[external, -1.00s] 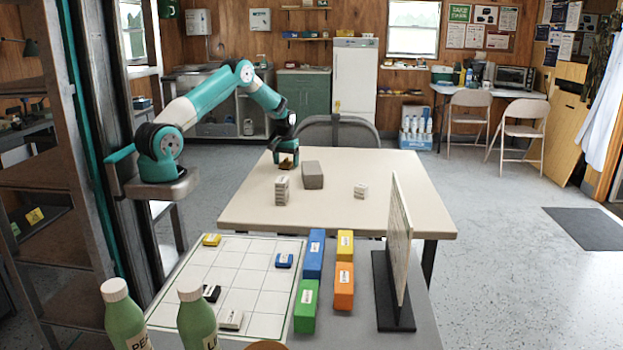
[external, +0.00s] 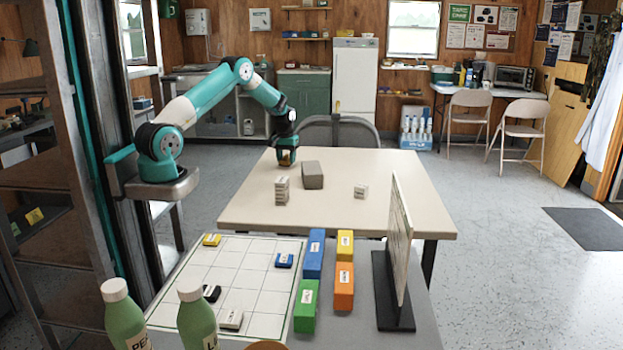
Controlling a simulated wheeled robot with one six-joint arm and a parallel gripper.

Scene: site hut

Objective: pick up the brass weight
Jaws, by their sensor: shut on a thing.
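My gripper (external: 286,159) is at the far left part of the beige table, pointing down. It is shut on the brass weight (external: 286,158), a small brownish-gold piece that shows between the fingers and is partly hidden by them. The weight is at or just above the table top (external: 380,205); I cannot tell whether it touches.
A grey block (external: 312,175) stands just right of my gripper. A stack of pale blocks (external: 282,190) is in front of it, and a smaller stack (external: 361,191) is farther right. A nearer table holds a white grid board (external: 240,281), coloured boxes and green bottles.

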